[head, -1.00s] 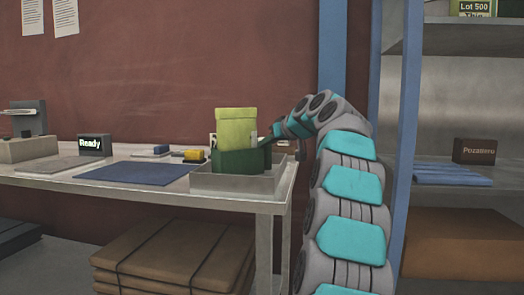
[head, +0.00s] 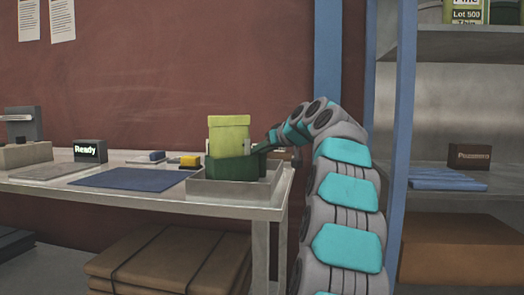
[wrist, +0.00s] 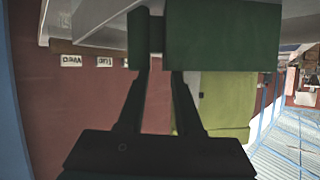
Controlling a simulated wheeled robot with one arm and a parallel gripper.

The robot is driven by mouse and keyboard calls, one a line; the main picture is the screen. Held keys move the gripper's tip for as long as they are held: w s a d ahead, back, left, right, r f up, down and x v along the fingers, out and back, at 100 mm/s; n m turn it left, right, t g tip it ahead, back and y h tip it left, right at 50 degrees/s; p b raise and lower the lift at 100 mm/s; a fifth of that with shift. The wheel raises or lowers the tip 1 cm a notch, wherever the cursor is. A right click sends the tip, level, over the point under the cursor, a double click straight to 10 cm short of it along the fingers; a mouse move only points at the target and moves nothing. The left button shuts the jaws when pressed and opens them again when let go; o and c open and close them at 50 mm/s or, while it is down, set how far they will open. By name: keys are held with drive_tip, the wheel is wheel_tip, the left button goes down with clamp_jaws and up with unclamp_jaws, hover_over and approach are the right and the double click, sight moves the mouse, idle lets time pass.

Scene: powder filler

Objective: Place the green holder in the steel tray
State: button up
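The dark green holder (head: 232,168) is inside the outline of the steel tray (head: 235,190), with a yellow-green container (head: 229,135) upright in it. The tray's front wall hides the holder's underside, so I cannot tell whether it touches the tray floor. My gripper (head: 264,147) is at the holder's right side. In the wrist view, my gripper (wrist: 160,72) has its fingers at the narrow part between the holder's small end block and its large body (wrist: 222,35); the fingertips are partly hidden. It appears shut on the holder. The container (wrist: 228,100) shows beside the fingers.
The tray stands at the table's right end (head: 150,202). A blue post (head: 403,120) and shelves stand at the right.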

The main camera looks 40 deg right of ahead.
drive_tip(key=b+v, duration=0.1)
drive_tip(key=v, duration=1.1)
drive_tip(key=shift+r, duration=0.1)
